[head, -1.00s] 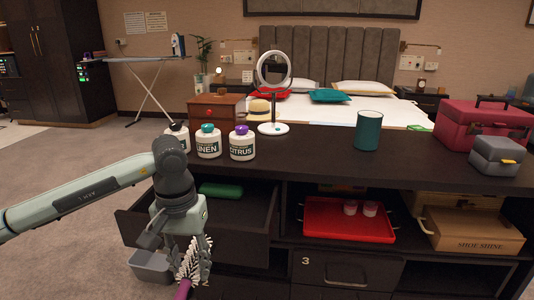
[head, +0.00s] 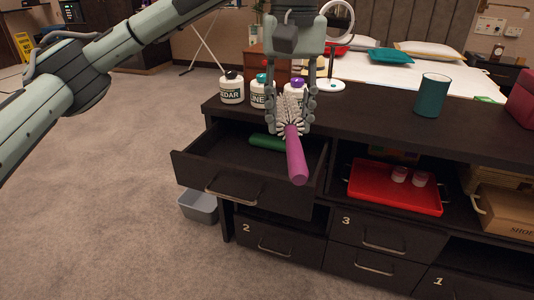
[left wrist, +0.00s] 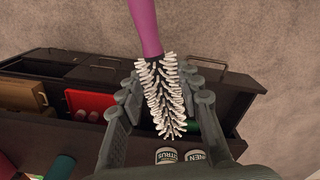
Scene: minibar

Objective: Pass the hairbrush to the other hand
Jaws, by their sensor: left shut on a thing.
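The hairbrush has a purple handle (head: 296,158) and white bristles (head: 290,112). My left gripper (head: 292,105) is shut on its bristle end and holds it in the air above and in front of the open drawer, with the handle pointing down toward the viewer. In the left wrist view, the bristles (left wrist: 163,95) lie between the two fingers, and the purple handle (left wrist: 146,25) sticks out beyond the fingertips. My right gripper is not in either view now.
The open drawer (head: 195,170) holds a green item (head: 266,142). Labelled jars (head: 231,90), a round mirror (head: 339,20) and a teal cup (head: 432,95) stand on the counter. A red tray (head: 395,197) sits on the shelf. A grey bin (head: 200,208) is on the floor. Floor at left is clear.

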